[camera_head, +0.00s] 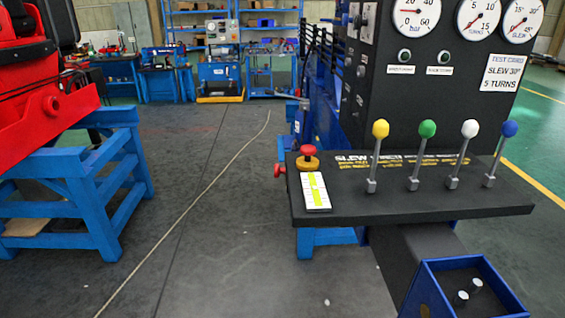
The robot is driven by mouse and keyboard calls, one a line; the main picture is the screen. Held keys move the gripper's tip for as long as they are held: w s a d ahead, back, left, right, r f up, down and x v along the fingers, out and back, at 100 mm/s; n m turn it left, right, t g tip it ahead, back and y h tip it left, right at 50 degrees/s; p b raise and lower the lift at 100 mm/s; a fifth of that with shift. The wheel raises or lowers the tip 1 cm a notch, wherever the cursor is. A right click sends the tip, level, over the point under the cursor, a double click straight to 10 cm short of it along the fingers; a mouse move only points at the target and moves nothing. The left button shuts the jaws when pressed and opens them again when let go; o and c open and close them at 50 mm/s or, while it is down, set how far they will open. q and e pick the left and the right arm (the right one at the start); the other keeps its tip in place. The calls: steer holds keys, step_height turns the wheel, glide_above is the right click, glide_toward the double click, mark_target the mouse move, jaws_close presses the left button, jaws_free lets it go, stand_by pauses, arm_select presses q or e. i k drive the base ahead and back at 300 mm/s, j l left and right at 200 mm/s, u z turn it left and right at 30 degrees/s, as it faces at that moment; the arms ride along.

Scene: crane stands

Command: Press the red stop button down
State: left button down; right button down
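The red stop button (307,151) is a red mushroom head on a yellow-orange round base. It stands up from the left rear corner of the dark control shelf (420,208). Nothing touches it or covers it. Neither of my grippers shows in the head view, so I cannot see whether they are open or shut.
Levers with yellow (380,129), green (427,129), white (470,129) and blue (510,129) knobs stand right of the button. A gauge panel (400,110) rises behind; a blue bin (470,262) hangs below.

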mark_target(308, 150)
steer(key=i+j+z, duration=0.2)
steer(key=i+j, duration=0.15)
steer(key=i+j+z, duration=0.15)
steer(key=i+j, duration=0.2)
steer(key=i+j+z, duration=0.2)
steer(key=j, duration=0.35)
steer(key=z, duration=1.15)
steer(key=i+j, duration=0.05)
